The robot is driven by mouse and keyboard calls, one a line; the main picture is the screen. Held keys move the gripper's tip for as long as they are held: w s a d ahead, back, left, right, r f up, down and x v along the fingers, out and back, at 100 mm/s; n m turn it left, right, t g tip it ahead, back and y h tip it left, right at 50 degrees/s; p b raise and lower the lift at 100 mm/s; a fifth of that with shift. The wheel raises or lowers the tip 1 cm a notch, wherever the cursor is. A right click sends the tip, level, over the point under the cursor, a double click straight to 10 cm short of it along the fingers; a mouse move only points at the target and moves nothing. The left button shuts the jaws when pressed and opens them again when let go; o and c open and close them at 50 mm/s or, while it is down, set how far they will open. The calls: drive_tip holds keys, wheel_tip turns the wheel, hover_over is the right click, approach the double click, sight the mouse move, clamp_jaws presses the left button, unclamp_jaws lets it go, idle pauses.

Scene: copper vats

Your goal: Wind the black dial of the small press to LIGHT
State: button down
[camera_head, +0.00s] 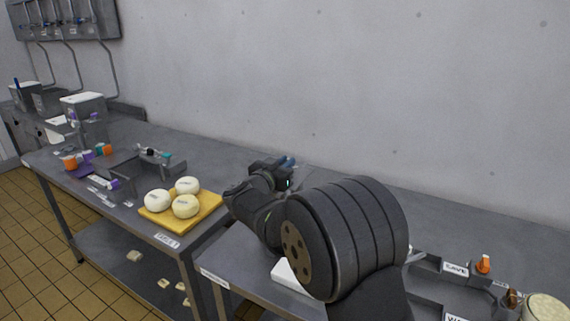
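I cannot pick out the small press or its black dial in the head view; my dark arm covers a large part of the near bench and may hide them. My gripper end (272,176) is at the far end of my arm, above the bench near the wall. A small blue part shows beside it. Its fingers are not clear, so I cannot tell whether it is open or shut, or whether it touches anything.
Several white cheeses lie on a yellow board (209,203) on the left bench (215,160). Left of them are grey fixtures and orange and purple pieces. A white block (287,274) lies partly behind my arm. An orange knob (483,264) stands by a SAVE label (455,268) at right.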

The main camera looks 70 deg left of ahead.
drive_tip(key=shift+m+t+h, duration=0.3)
drive_tip(key=shift+h, duration=0.1)
drive_tip(key=m+t+h, duration=0.3)
drive_tip(key=h, duration=0.1)
drive_tip(key=shift+m+h, duration=0.3)
drive_tip(key=shift+m+t+h, duration=0.7)
drive_tip(key=shift+m+h, duration=0.8)
drive_tip(key=shift+h, duration=0.8)
drive_tip(key=shift+m+h, duration=0.3)
drive_tip(key=shift+h, duration=0.2)
drive_tip(key=c, duration=1.4)
unclamp_jaws()
drive_tip(key=shift+s, duration=0.1)
drive_tip(key=s+d, duration=0.2)
drive_tip(key=s, duration=1.5)
